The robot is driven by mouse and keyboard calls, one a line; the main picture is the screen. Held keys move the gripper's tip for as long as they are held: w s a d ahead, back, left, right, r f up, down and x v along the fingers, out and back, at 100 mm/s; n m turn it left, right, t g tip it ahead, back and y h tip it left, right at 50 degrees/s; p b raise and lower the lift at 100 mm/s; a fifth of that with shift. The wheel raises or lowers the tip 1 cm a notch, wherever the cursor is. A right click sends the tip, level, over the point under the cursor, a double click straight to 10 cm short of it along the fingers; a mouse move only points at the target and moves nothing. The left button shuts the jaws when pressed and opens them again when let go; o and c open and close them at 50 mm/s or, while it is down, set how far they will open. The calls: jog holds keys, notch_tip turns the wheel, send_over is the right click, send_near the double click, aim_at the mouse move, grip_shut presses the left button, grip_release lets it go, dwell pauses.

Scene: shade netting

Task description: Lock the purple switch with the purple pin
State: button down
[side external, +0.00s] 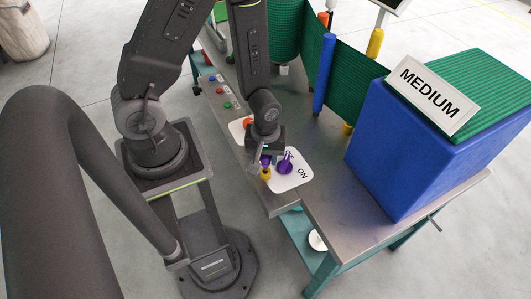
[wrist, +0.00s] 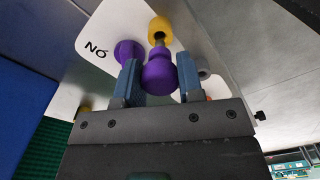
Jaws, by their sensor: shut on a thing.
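My gripper (wrist: 160,75) is shut on the purple pin (wrist: 159,76), which sits between its two blue fingertips. In the side view my gripper (side external: 265,153) is low over the white switch plate (side external: 292,180) marked ON. The pin's short metal shaft points at a yellow collar (wrist: 159,27), which also shows in the side view (side external: 265,174). Shaft and collar overlap in the wrist view; I cannot tell how far it is inserted. The purple switch (side external: 286,163) stands on the plate beside the collar; in the wrist view (wrist: 127,49) it is partly behind the left fingertip.
A second white plate (side external: 236,128) with an orange-red part (side external: 248,122) lies behind my gripper. Coloured buttons (side external: 219,91) line the metal table (side external: 320,190). A large blue block (side external: 400,150) with a MEDIUM sign stands at right. Green netting (side external: 345,85) stands at the back.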

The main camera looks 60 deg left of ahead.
aim_at(265, 163)
jog(key=shift+f, duration=1.25)
dwell(1.2)
jog(key=shift+f, duration=0.35)
jog(key=c, duration=0.7)
grip_release()
notch_tip(265, 163, up, 14)
jog(key=shift+f, duration=0.15)
